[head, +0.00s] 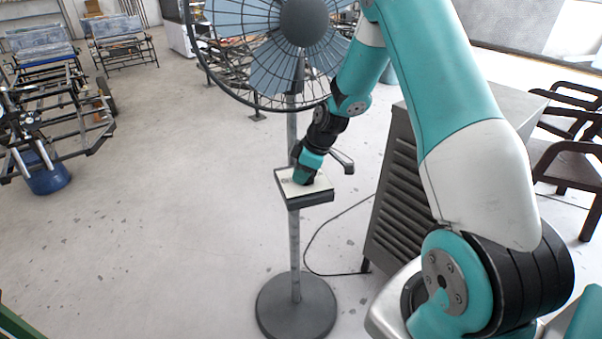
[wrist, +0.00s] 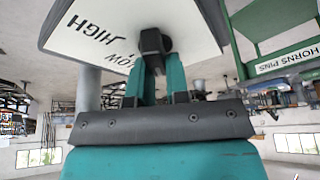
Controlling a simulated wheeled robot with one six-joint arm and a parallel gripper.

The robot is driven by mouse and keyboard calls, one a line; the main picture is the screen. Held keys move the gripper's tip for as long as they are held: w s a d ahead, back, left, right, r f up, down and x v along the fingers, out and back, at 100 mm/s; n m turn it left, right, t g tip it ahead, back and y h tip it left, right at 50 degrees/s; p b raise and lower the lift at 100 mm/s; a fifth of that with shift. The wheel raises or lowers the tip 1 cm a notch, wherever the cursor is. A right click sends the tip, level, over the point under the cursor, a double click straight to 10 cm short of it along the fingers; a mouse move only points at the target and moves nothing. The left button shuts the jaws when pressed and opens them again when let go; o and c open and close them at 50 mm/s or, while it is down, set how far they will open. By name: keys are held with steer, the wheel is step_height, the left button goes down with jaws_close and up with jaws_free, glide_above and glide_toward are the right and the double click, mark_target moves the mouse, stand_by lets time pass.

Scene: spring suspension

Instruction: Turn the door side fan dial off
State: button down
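The fan (head: 303,20) stands on a grey pole with a round base. Its control box (head: 318,188), with a pale top, is mounted partway up the pole. The box face (wrist: 95,25) fills the top of the wrist view, with "HIGH" and "LOW" lettering seen tilted and upside down. The black dial (wrist: 153,41) stands out from this face. My gripper (head: 304,178) reaches down onto the box. In the wrist view its teal fingers (wrist: 157,62) close in on the dial from both sides and appear to grip it. The dial's pointer and exact setting are hidden.
A grey louvred cabinet (head: 395,195) stands right of the fan, with dark chairs (head: 570,150) beyond. A cable lies on the floor by the round base (head: 297,312). Metal frames (head: 60,120) and a blue bucket (head: 45,175) are at left. The left floor is mostly free.

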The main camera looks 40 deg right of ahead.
steer(key=shift+f+m+b, duration=0.1)
steer(key=shift+m+b, duration=0.2)
steer(key=shift+b, duration=0.1)
steer(key=c, duration=1.1)
jaws_free()
steer(key=shift+d+r, duration=0.1)
steer(key=shift+r, duration=0.1)
steer(key=b+v, duration=0.1)
steer(key=v, duration=0.6)
steer(key=shift+s+r, duration=0.1)
steer(key=shift+r, duration=0.05)
